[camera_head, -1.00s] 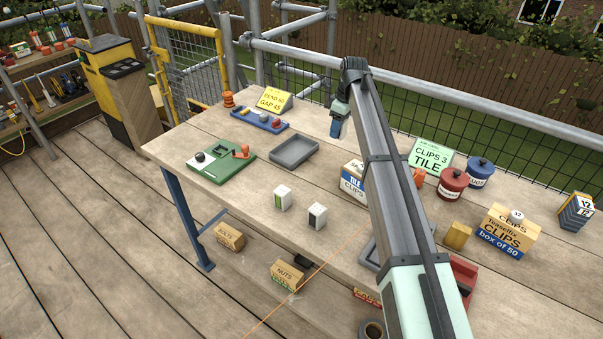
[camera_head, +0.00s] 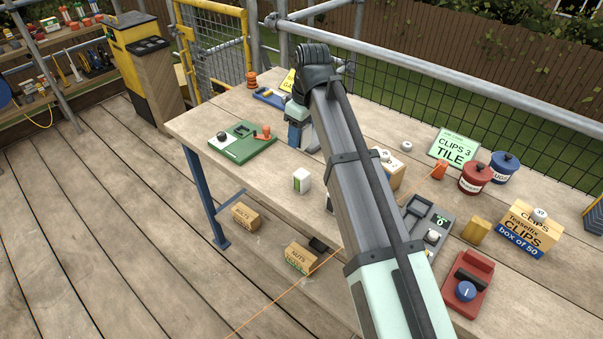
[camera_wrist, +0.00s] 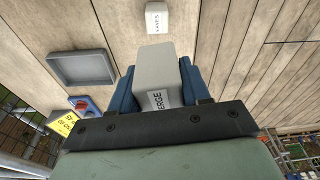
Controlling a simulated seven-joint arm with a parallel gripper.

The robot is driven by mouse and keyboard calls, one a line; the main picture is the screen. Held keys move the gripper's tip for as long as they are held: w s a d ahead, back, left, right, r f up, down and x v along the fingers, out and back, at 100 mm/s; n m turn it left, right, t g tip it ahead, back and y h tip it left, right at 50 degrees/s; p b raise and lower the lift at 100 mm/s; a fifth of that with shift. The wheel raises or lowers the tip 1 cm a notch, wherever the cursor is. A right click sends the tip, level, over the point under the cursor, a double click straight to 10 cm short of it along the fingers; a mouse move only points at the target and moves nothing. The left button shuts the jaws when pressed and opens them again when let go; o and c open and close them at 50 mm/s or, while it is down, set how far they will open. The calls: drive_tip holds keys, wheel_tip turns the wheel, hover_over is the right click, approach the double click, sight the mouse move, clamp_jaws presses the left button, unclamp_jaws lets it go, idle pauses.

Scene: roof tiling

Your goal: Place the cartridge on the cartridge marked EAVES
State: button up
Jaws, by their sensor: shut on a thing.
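My gripper (camera_wrist: 160,88) is shut on a pale grey cartridge (camera_wrist: 155,66) whose printed label reads VERGE, between the blue fingers in the wrist view. A white cartridge (camera_wrist: 159,17) stands on the table ahead; its small label looks like EAVES but is hard to read. It is apart from the held one. A white cartridge with a green patch (camera_head: 302,180) stands nearer the front edge. Another cartridge (camera_head: 330,204) is mostly hidden behind my arm.
A grey tray (camera_wrist: 81,67) lies left in the wrist view. A green board (camera_head: 243,142) with small parts is left of my gripper in the head view. Right of my arm are a scale (camera_head: 426,226), a red device (camera_head: 468,282), tins and a clips box (camera_head: 527,228).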

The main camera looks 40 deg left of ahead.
sight(299, 172)
drive_tip(key=shift+m, duration=0.5)
drive_tip(key=shift+f, duration=5)
drive_tip(key=shift+f, duration=0.15)
drive_tip(key=o, duration=1.1)
drive_tip(key=shift+c, duration=0.2)
drive_tip(key=r, duration=0.4)
drive_tip(key=d+r, duration=0.1)
drive_tip(key=r, duration=0.3)
drive_tip(key=d+r, duration=0.1)
drive_tip(key=r, duration=0.3)
drive_tip(key=shift+r, duration=0.1)
